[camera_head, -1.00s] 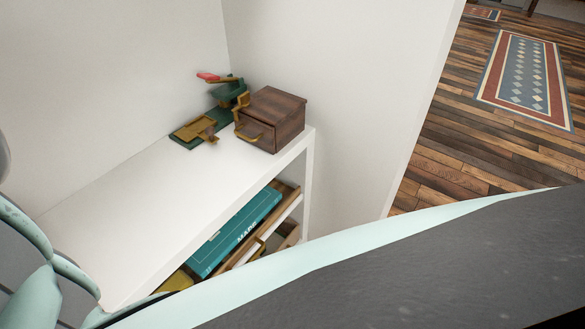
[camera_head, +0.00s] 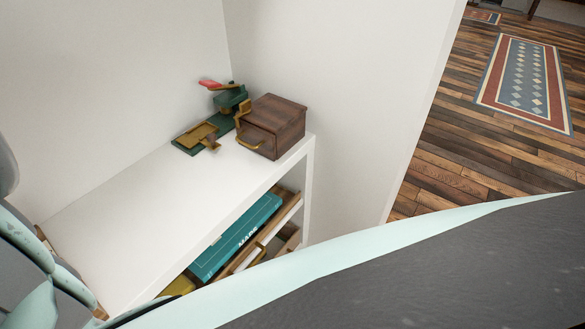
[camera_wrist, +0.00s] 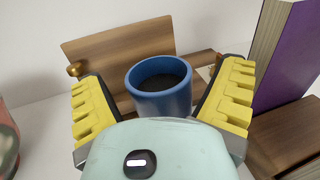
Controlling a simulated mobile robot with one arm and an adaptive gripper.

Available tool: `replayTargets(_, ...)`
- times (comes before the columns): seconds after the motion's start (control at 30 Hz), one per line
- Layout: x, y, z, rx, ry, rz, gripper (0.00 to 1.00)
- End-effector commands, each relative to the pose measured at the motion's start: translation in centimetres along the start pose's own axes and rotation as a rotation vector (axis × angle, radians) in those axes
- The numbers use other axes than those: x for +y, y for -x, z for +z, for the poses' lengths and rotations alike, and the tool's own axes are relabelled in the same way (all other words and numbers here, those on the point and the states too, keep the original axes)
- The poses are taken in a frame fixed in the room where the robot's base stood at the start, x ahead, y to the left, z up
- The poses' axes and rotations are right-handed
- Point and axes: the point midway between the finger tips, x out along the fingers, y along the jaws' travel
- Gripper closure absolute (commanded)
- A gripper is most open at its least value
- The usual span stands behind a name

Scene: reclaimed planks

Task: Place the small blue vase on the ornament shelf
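The small blue vase (camera_wrist: 160,92) shows in the wrist view, round, with a dark opening. It is between the yellow-padded fingers of my gripper (camera_wrist: 163,95). The fingers are spread, with a gap visible at each side of the vase near the tips. The vase's base is hidden behind the mint-coloured gripper body, so I cannot tell what it rests on. The vase does not show in the head view. A white shelf unit (camera_head: 150,215) stands there against the walls; I cannot tell if it is the ornament shelf.
On the white unit are a brown wooden box (camera_head: 272,128) and a green-and-brass device (camera_head: 205,130). A teal book (camera_head: 236,238) lies below. In the wrist view, a wooden piece with a brass knob (camera_wrist: 118,58) is behind the vase, and a purple book (camera_wrist: 292,58) stands right.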

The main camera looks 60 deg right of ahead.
Motion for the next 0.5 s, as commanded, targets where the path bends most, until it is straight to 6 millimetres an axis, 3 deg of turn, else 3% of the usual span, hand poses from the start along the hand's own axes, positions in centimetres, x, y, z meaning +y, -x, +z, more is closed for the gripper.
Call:
replayTargets(0.07, -0.05, -0.05, 0.01, 0.0, 0.0, -0.002, 0.18)
replayTargets(0.5, 0.02, 0.04, 0.0, 0.0, 0.001, 0.001, 0.63)
